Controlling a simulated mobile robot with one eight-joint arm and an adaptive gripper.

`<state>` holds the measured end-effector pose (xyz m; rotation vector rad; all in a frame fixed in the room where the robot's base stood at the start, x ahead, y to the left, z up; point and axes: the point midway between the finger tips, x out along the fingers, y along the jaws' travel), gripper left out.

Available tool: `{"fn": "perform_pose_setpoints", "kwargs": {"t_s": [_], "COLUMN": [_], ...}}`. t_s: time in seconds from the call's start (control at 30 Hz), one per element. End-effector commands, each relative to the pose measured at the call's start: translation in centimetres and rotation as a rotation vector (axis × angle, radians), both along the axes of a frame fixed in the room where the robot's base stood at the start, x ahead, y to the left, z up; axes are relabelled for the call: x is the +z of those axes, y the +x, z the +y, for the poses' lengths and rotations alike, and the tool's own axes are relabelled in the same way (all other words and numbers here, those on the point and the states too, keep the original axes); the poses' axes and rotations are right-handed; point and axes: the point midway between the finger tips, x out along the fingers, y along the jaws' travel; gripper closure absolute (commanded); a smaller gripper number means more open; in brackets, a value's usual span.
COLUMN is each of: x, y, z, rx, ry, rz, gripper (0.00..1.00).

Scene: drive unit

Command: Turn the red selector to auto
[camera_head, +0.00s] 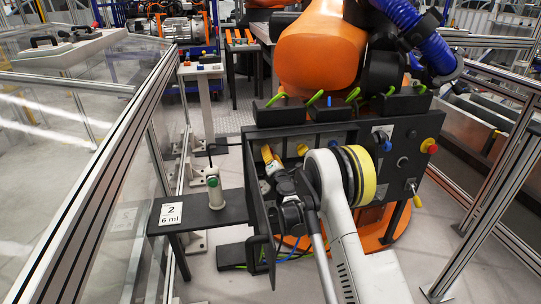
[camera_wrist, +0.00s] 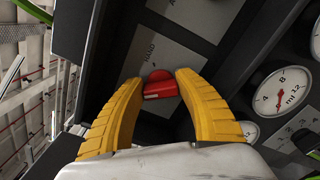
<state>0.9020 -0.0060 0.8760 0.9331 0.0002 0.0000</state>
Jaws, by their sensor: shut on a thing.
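The red selector (camera_wrist: 160,88) is a small round knob with a raised grip bar, on a light plate inside a dark cabinet in the wrist view. Part of a printed word, seemingly HAND, shows on the plate above it. My gripper (camera_wrist: 160,80) has its yellow fingers on either side of the knob and is shut on it. The rest of the plate's lettering, including any auto mark, is hidden or unreadable. In the head view my arm reaches into the open dark cabinet (camera_head: 340,135) and hides the selector.
Round white gauges (camera_wrist: 280,92) with red needles sit right of the selector. The cabinet's open door (camera_head: 262,225) stands left of my arm. A red emergency button (camera_head: 429,146) is on the cabinet's right. A small shelf with a green-topped post (camera_head: 213,190) stands left.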

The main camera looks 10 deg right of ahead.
Motion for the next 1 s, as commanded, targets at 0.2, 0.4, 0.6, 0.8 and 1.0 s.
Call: {"fn": "perform_pose_setpoints", "kwargs": {"t_s": [0.2,0.4,0.6,0.8,1.0], "x": [0.12,0.13,0.13,0.13,0.12], "y": [0.04,0.05,0.05,0.04,0.04], "z": [0.01,0.04,0.04,0.04,0.04], "rx": [-0.001,0.0,-0.001,-0.001,0.0], "ry": [-0.102,-0.15,-0.164,-0.164,-0.164], "rz": [-0.001,0.0,0.0,0.001,0.0], "gripper": [0.9,0.9,0.9,0.9,0.37]}}
